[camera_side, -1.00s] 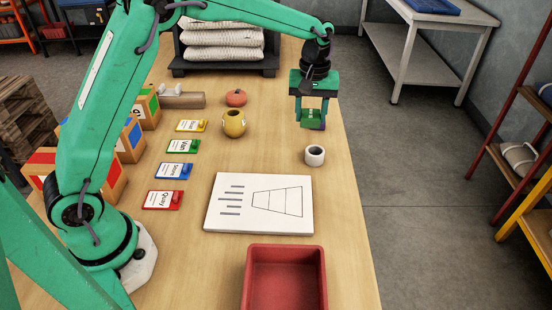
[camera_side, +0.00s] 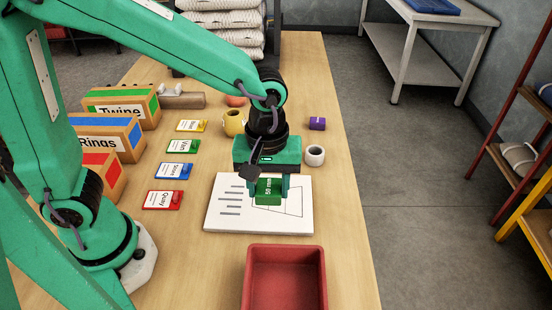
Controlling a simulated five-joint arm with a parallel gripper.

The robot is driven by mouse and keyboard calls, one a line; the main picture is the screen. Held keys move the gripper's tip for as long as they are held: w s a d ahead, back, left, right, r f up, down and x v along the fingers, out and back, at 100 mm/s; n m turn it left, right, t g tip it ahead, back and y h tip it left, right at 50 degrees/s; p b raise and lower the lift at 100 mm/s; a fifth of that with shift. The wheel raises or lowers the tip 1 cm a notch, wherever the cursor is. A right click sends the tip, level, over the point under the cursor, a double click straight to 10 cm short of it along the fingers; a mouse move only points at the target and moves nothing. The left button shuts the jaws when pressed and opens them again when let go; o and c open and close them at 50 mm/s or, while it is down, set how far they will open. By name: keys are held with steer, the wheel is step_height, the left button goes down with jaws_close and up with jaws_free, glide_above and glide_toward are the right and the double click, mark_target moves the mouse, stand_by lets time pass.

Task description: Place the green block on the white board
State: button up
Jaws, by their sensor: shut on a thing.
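The green block (camera_side: 268,192) has white lettering on its face. My gripper (camera_side: 268,190) is shut on it, one finger on each side. The white board (camera_side: 222,214) lies flat on the table, with grey bars and a ruled outline drawn on it. The block is over the upper right part of the board, covering part of the outline. I cannot tell whether the block touches the board or is just above it.
A red tray (camera_side: 285,250) stands in front of the board. A yellow pot (camera_side: 233,122) stands behind. Coloured cards, including a red one (camera_side: 163,200), and labelled boxes (camera_side: 104,137) are at left.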

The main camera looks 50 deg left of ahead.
steer(key=w+a+f, duration=0.1)
steer(key=a+f, duration=0.1)
steer(key=w+a+f, duration=0.2)
steer(key=a+f, duration=0.1)
steer(key=w+a+f, duration=0.1)
steer(key=a+f, duration=0.1)
steer(key=a, duration=0.1)
steer(key=shift+w+a+f, duration=0.15)
steer(key=shift+w+f, duration=0.2)
stand_by(0.5)
steer(key=shift+f, duration=2)
steer(key=shift+f, duration=0.15)
steer(key=o, duration=1)
step_height(320, 180, up, 12)
steer(key=shift+r, duration=0.15)
